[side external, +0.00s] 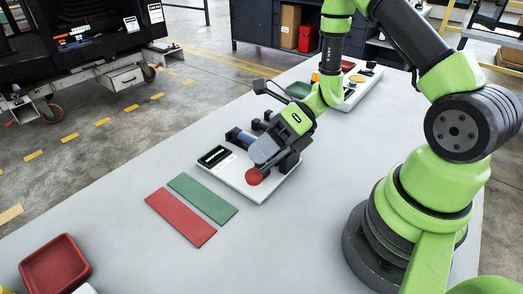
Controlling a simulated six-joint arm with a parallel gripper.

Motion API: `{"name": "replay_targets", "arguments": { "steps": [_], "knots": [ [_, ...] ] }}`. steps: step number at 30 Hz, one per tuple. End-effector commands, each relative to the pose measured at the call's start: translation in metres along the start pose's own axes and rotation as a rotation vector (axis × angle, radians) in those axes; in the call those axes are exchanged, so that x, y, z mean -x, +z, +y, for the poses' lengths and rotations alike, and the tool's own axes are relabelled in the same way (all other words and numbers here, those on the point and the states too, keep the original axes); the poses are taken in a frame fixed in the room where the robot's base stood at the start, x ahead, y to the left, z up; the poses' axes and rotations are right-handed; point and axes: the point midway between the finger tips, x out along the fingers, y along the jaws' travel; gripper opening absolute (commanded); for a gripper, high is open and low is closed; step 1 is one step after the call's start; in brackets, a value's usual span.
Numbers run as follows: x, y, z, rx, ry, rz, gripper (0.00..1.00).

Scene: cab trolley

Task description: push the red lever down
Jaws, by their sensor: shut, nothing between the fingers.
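The red lever shows as a round red knob (254,176) at the front of a white base plate (248,188) on the table. The lever's shaft is mostly hidden behind my gripper. My gripper (259,163) is shut and empty, tilted down over the plate, with its fingertips right by the knob. I cannot tell whether the fingers touch the lever. Dark blocks stand on the plate beside and behind the gripper, and a black panel (215,157) lies at its left.
A green strip (203,198) and a red strip (180,217) lie flat left of the plate. A red tray (55,265) sits at the front left. Another white board (350,97) with coloured parts stands behind my gripper. The table's middle front is clear.

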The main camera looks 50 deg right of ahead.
Motion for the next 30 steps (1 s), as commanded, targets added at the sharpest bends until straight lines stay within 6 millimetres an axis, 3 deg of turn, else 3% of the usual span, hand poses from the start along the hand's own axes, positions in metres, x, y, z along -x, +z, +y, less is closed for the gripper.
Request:
{"name": "replay_targets", "arguments": {
  "steps": [18, 30],
  "knots": [
    [0.026, 0.019, 0.019, 0.001, 0.000, -0.001, 0.00],
    [0.030, 0.021, 0.022, -0.002, 0.000, 0.001, 0.00]
  ]
}}
